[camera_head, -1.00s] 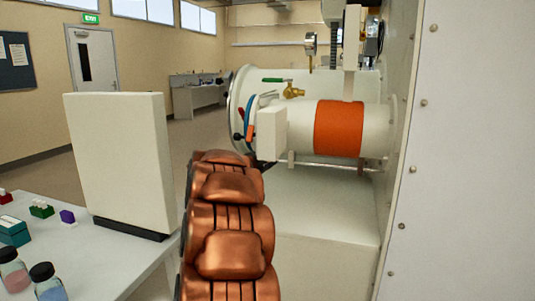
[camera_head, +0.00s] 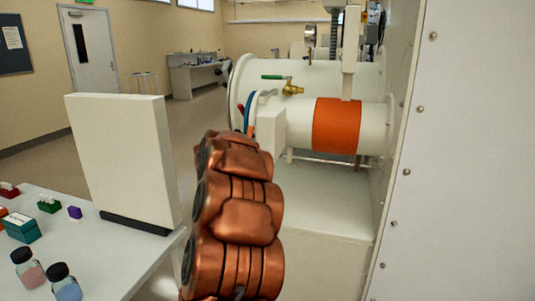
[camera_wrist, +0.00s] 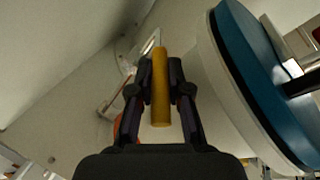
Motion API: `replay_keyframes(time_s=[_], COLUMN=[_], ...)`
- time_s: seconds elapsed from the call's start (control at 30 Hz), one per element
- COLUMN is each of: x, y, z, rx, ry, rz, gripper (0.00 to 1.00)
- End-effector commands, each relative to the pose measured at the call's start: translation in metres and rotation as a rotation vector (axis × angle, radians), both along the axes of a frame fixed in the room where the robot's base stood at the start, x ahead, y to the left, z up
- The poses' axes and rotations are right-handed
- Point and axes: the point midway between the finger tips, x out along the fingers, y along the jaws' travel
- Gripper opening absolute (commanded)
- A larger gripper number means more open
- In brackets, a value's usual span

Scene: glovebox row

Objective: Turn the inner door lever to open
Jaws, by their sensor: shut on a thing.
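In the wrist view an amber-yellow bar-shaped lever (camera_wrist: 160,112) stands upright between the fingers of my gripper (camera_wrist: 160,72). The two dark fingers are shut on it from both sides. What the lever is fixed to is hidden. To its right is a large round door with a blue face and white rim (camera_wrist: 235,55). In the head view my copper-coloured arm reaches towards the left end of a white cylindrical chamber (camera_head: 345,75). My gripper and the held lever are hidden there behind the arm.
A smaller white cylinder with an orange band (camera_head: 336,125) and a brass valve with a green handle (camera_head: 290,86) are beside my arm. A white wall panel (camera_head: 470,150) bounds the right. A bench (camera_head: 120,255) with bottles and an upright white panel (camera_head: 125,155) stand at left.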

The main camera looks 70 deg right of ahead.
Motion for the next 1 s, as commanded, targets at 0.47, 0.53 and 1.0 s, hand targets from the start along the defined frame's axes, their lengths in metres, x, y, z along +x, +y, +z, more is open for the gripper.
replay_keyframes(time_s=[0.47,0.53,1.0], x=[0.000,0.001,0.007], y=[0.000,0.000,0.023], z=[0.000,0.001,0.005], rx=[-0.001,-0.001,0.002], ry=[0.000,0.000,-0.002], rz=[0.001,0.001,0.004], gripper=[0.42,0.42,0.42])
